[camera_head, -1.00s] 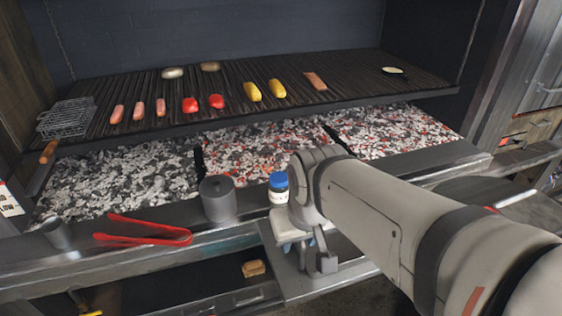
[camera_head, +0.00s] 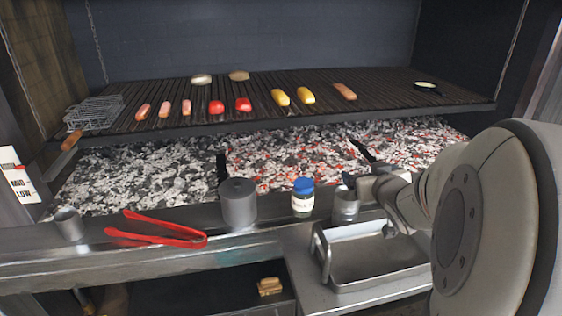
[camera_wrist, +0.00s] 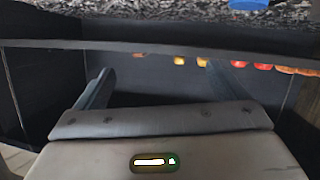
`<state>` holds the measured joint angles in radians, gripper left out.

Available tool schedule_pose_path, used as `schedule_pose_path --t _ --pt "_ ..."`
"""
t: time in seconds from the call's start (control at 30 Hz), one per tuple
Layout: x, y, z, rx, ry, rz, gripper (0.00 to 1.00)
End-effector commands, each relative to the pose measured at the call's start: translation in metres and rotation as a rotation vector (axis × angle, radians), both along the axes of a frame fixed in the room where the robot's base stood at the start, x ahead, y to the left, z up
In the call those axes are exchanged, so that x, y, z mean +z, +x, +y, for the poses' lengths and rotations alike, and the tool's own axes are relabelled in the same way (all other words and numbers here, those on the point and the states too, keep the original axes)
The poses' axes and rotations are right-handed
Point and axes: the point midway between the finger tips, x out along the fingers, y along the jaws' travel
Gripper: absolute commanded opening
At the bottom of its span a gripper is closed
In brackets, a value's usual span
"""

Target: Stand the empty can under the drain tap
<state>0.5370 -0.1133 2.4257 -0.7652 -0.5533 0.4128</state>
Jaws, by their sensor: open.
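A small grey metal can (camera_head: 345,208) stands on the front ledge, just right of a blue-lidded jar (camera_head: 303,198). A second small grey cup (camera_head: 69,225) stands at the ledge's far left; I cannot tell which is the empty can. My gripper (camera_head: 362,184) is partly hidden by my arm and appears close to the right-hand can. In the wrist view, my gripper (camera_wrist: 160,72) is open, with nothing between its fingers. A brassy fitting (camera_head: 83,299), possibly the drain tap, shows at the lower left below the ledge, mostly cut off.
A grey lidded pot (camera_head: 238,204) and red tongs (camera_head: 158,231) occupy the ledge. A metal tray (camera_head: 375,262) with a raised handle sits at the right front. Hot coals (camera_head: 300,155) and a loaded grill (camera_head: 320,100) lie behind. A sponge-like block (camera_head: 270,286) sits below.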

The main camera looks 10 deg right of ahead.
Motion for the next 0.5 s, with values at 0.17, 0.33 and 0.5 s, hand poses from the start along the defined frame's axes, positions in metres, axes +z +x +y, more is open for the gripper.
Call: schedule_pose_path --t 0.17,0.33,0.5 --pt "-0.025 0.004 -0.01 0.166 0.063 -0.167 0.92" --pt "-0.031 -0.003 -0.008 0.291 0.131 -0.259 0.92" --pt "-0.038 -0.008 -0.005 0.344 0.163 -0.291 0.92"
